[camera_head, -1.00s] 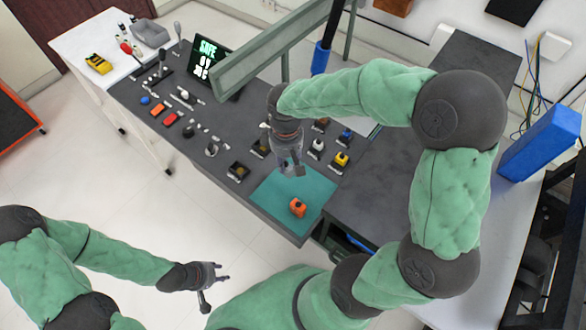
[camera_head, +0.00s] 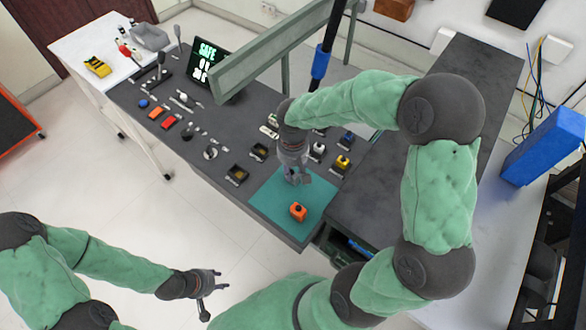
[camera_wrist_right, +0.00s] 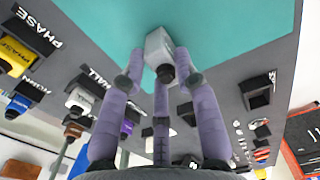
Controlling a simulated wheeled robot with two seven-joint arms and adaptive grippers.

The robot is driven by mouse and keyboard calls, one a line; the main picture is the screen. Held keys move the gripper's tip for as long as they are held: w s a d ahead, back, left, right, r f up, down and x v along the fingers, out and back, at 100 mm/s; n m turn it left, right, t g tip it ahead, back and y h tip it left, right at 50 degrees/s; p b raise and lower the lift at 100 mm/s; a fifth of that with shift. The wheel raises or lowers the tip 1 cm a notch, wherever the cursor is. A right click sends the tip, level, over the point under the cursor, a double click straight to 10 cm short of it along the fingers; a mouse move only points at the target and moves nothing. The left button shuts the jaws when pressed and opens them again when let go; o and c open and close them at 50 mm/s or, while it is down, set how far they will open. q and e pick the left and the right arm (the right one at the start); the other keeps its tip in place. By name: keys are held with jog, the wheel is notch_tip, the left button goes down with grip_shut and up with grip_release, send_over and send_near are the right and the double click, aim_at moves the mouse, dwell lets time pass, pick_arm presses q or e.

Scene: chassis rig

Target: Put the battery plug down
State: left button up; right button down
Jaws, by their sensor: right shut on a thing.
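My right gripper (camera_head: 298,178) is over the far edge of the teal mat (camera_head: 267,201). In the right wrist view its purple fingers (camera_wrist_right: 160,78) are shut on a pale grey-white plug (camera_wrist_right: 159,48) with a dark end, which I take for the battery plug. The teal mat (camera_wrist_right: 225,30) shows behind the plug; I cannot tell whether they touch. In the head view the plug is hidden by the gripper. My left gripper (camera_head: 212,284) is empty, fingers spread, over the floor at the lower left of the bench.
Labelled sockets with yellow (camera_head: 342,162), white (camera_head: 318,149) and blue (camera_head: 346,138) plugs stand beside the mat. A grey-green beam (camera_head: 285,50) crosses above the bench.

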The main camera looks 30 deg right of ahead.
jog(key=c, duration=0.9)
grip_release()
jog(key=shift+f, duration=0.1)
notch_tip(320, 180, up, 12)
jog(key=p, duration=0.4)
jog(key=shift+r, duration=0.2)
